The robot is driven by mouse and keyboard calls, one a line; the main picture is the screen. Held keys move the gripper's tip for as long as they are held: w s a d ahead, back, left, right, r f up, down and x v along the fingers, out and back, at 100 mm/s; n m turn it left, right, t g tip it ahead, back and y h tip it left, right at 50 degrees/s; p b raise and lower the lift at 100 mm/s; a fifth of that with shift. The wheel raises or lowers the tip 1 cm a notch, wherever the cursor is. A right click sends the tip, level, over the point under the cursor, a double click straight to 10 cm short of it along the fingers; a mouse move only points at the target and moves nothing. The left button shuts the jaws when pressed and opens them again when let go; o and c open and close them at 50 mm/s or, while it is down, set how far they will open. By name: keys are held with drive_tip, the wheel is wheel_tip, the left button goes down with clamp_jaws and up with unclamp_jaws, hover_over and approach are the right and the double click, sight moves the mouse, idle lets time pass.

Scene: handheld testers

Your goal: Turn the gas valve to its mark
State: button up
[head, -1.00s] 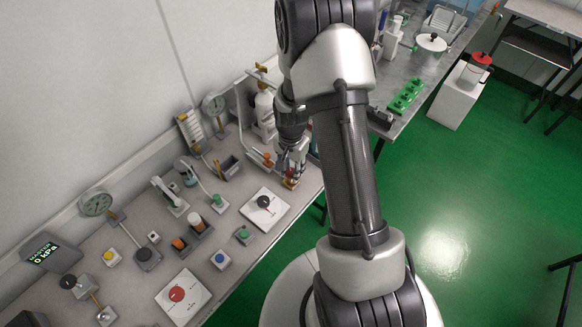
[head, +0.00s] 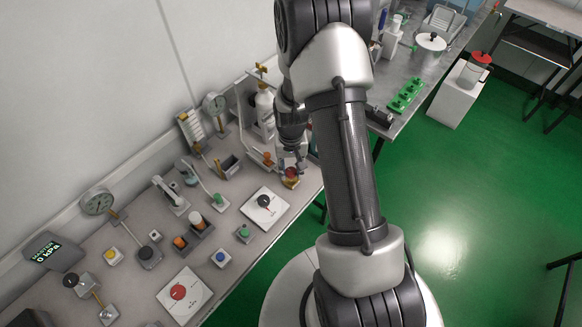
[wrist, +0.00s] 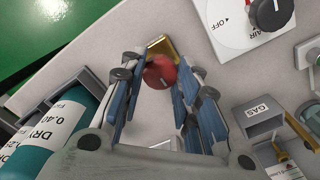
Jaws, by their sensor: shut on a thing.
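A round red knob (wrist: 160,73) sits on a brass body (wrist: 165,47) on the light bench; no name shows on it. It also shows in the head view as a small red knob (head: 291,173) near the bench's front edge. My gripper (wrist: 157,78) points down at it, with one blue-padded finger on each side, shut on the knob. In the head view my gripper (head: 291,163) is partly hidden by its own wrist. A grey box labelled GAS (wrist: 264,112) stands to the right in the wrist view. I cannot make out a mark at the knob.
A white AIR plate with a dark red-marked dial (wrist: 267,12) lies nearby. A brass fitting (wrist: 288,160) is at lower right. Gauges, switches and a red-knob plate (head: 178,292) cover the bench's left part.

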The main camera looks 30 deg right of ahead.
idle(0.4)
drive_tip(key=o, duration=1.1)
wheel_tip(320, 180, up, 12)
idle(0.4)
wheel_tip(320, 180, up, 8)
drive_tip(key=n+t, duration=0.1)
hover_over(291, 171)
drive_tip(key=s+a, duration=0.2)
drive_tip(key=a, duration=0.1)
drive_tip(key=s+a+r+n+t, duration=0.1)
drive_tip(key=s+a+r+n, duration=0.1)
drive_tip(key=s+a+r, duration=0.5)
drive_tip(key=s+r+t, duration=0.1)
drive_tip(key=s+r, duration=0.1)
drive_tip(key=s, duration=0.1)
drive_tip(key=s+a+r+n, duration=0.1)
drive_tip(key=s+r, duration=0.1)
drive_tip(key=s, duration=0.2)
drive_tip(key=s+a+r+n+t, duration=0.1)
drive_tip(key=s+r, duration=0.1)
drive_tip(key=s, duration=0.2)
drive_tip(key=shift+a+r+t, duration=0.25)
drive_tip(key=shift+r+t, duration=0.05)
